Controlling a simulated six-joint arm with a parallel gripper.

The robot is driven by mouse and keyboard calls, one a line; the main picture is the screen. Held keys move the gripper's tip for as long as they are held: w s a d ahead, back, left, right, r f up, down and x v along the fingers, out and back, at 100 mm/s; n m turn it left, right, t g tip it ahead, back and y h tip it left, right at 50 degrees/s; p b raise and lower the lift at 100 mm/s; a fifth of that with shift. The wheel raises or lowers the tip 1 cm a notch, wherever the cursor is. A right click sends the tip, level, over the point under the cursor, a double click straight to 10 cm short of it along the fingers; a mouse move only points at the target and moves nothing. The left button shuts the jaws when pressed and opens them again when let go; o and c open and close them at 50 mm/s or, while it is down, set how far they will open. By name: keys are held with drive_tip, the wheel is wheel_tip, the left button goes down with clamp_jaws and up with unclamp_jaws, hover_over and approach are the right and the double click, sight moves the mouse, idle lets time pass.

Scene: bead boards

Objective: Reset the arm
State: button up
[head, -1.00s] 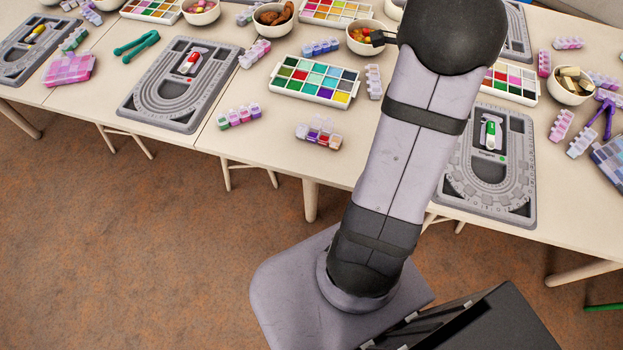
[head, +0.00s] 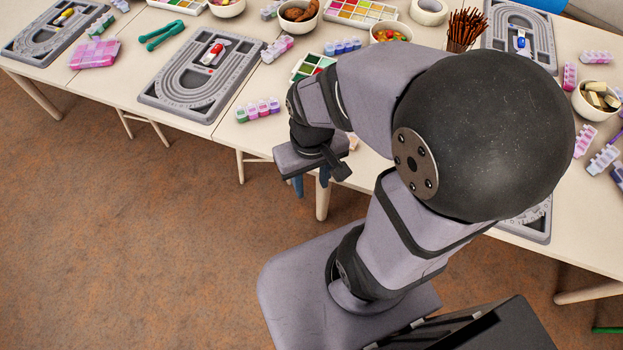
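My arm fills the middle and right of the head view, folded at a large black joint. My gripper (head: 311,183) hangs at its end, pointing down at the front edge of the table (head: 225,135). Its two bluish fingers show below the grey housing with a gap between them. It looks open, and nothing shows between the fingers. My arm hides the middle of the table and most of the near right bead board (head: 535,222).
A grey bead board (head: 165,90) with a red-topped piece lies left of my gripper. A bead strip (head: 258,110) and a partly hidden paint palette (head: 308,66) lie close by. Bowls, including one of colourful sweets (head: 391,33), and a stick cup (head: 463,30) stand behind. Floor in front is clear.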

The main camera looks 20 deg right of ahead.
wheel_tip(320, 180, up, 5)
drive_tip(key=p, duration=0.5)
wheel_tip(320, 180, down, 46)
drive_tip(key=b, duration=4.6)
drive_tip(key=shift+r, duration=0.1)
drive_tip(key=shift+c, duration=0.5)
